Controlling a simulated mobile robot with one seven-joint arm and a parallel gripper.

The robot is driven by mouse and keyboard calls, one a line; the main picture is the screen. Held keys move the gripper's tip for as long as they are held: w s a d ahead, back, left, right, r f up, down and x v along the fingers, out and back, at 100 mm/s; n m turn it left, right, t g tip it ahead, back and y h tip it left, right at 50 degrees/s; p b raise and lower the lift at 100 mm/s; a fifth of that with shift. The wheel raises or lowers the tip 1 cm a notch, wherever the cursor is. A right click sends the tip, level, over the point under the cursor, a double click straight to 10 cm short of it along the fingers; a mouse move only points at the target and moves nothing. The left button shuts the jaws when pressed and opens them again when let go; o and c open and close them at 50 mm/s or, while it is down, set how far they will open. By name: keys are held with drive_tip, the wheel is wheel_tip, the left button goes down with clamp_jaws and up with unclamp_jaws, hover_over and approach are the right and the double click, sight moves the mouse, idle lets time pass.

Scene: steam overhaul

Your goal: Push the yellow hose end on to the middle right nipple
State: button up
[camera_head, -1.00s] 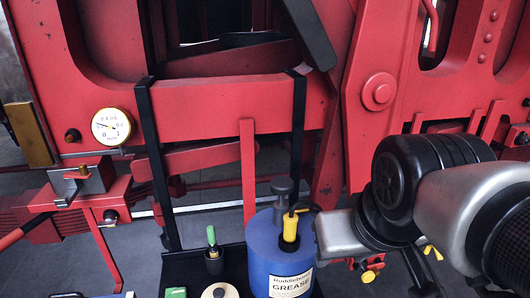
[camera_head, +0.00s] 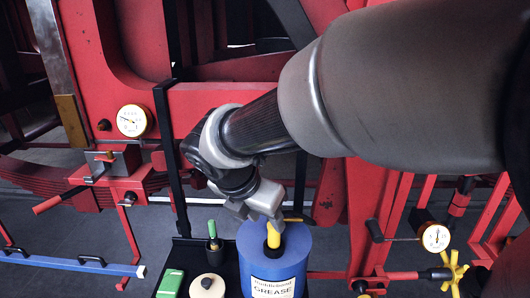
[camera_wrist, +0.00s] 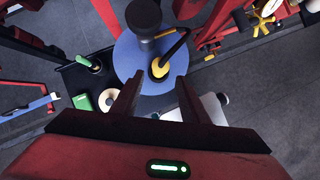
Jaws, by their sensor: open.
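The yellow hose end (camera_head: 274,236) stands upright on top of the blue grease drum (camera_head: 258,262). In the wrist view the yellow hose end (camera_wrist: 158,68) has a dark hose running up and right from it. My gripper (camera_wrist: 158,98) is open and empty. Its two fingers point toward the drum top, with the hose end ahead of the gap between them. In the head view my arm reaches across and partly hides the hose end and drum top. I cannot tell which fitting is the middle right nipple.
A black tray (camera_head: 184,253) beside the drum holds a green-topped bottle (camera_head: 213,238), a round cream tin (camera_head: 207,287) and a green box (camera_head: 170,284). A black upright post (camera_head: 171,150) stands behind. Gauges (camera_head: 132,120) and red levers sit on both sides.

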sight(272, 228)
drive_tip(key=b+x, duration=0.2)
drive_tip(key=x, duration=0.2)
drive_tip(key=shift+f+b, duration=0.25)
drive_tip(key=shift+b, duration=0.1)
drive_tip(key=shift+x, duration=1.1)
drive_tip(key=shift+c, duration=0.5)
clamp_jaws()
drive_tip(key=shift+r, duration=0.15)
drive_tip(key=shift+r+p, duration=2.85)
drive_tip(key=shift+r, duration=0.1)
